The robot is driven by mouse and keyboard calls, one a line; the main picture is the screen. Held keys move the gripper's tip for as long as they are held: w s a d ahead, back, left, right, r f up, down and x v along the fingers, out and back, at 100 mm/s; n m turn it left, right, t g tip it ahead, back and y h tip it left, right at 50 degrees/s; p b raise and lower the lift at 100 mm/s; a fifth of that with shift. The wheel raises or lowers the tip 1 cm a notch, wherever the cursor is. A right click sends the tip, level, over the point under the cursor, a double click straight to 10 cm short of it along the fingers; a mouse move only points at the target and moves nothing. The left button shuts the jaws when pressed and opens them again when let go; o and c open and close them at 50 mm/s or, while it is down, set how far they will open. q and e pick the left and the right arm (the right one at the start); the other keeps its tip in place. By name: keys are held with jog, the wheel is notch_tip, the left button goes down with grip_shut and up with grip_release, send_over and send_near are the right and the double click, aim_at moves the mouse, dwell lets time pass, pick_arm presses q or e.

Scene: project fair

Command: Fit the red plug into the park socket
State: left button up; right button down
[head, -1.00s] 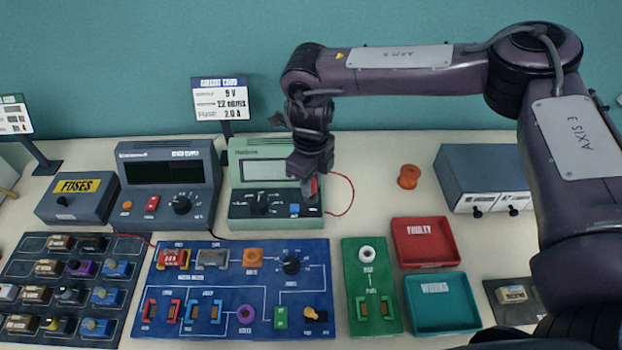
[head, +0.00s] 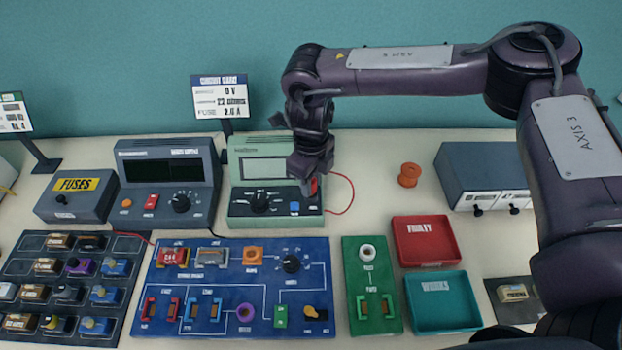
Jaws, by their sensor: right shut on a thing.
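My right gripper (head: 308,184) points down at the right end of the green meter (head: 243,222). It is shut on the red plug (head: 314,187), of which only a small red part shows beside the fingers. A thin red lead (head: 352,195) loops out to the right of the gripper and back to the meter. The plug is close to the meter's front right corner, above or against it; I cannot tell whether it touches. I cannot make out the park socket; the gripper may hide it. My left gripper is not in view.
A dark bench supply (head: 168,165) stands left of the meter. The blue circuit board (head: 215,330) lies in front. An orange spool (head: 409,175), a red tray (head: 424,265) and a teal tray (head: 443,325) are to the right.

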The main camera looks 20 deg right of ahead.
jog(key=shift+f+b, duration=0.3)
jog(key=shift+f, duration=0.3)
dwell(0.3)
jog(key=c, duration=1.1)
grip_release()
jog(key=shift+o, duration=0.3)
jog(key=o, duration=0.4)
jog(key=shift+r, duration=0.1)
jog(key=shift+r+p, duration=3.05)
jog(key=shift+r, duration=0.85)
jog(key=shift+s+f, duration=0.1)
